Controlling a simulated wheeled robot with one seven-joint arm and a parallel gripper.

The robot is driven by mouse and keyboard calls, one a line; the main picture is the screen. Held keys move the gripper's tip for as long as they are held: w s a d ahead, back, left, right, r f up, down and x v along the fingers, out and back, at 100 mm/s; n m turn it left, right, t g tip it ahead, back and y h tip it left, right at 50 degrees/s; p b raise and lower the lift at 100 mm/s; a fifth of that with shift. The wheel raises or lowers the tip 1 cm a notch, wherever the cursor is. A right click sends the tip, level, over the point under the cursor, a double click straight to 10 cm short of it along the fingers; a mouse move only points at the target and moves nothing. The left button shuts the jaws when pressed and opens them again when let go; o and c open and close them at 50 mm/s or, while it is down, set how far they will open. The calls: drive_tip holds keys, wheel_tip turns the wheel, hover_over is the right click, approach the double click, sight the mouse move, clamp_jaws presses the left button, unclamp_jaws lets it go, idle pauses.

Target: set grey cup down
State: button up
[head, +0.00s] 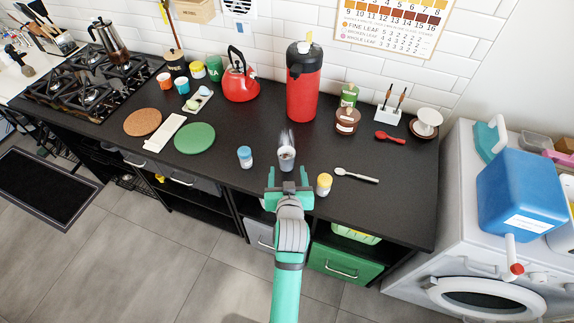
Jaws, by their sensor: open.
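The grey cup (287,159) stands upright on the black counter (235,127) near its front edge, with something dark inside and a faint steam-like wisp above it. My gripper (288,184) is just in front of the cup, on the near side. Its jaws are open and spread to either side below the cup. I cannot tell from this view whether a finger touches the cup.
A blue-labelled jar (245,157) stands left of the cup. A yellow-lidded jar (323,184) and a spoon (357,175) are to the right. A red dispenser (303,85) and red kettle (239,80) stand behind. Green (194,138) and cork (142,122) mats lie left.

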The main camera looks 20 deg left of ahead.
drive_tip(key=shift+v, duration=1.25)
drive_tip(key=s+d+f+m+t+h, duration=0.15)
drive_tip(key=s+d+f, duration=0.3)
drive_tip(key=s, duration=0.45)
drive_tip(key=s+d+f+m+h, duration=0.25)
drive_tip(key=s+d, duration=0.25)
drive_tip(key=s, duration=0.4)
drive_tip(key=s+d+r, duration=0.2)
drive_tip(key=s+d, duration=0.1)
drive_tip(key=s, duration=0.5)
drive_tip(key=s+d+r+t, duration=0.1)
drive_tip(key=s+d+r, duration=0.2)
drive_tip(key=s, duration=0.5)
drive_tip(key=shift+s+r+h, duration=0.15)
drive_tip(key=shift+s+h, duration=0.25)
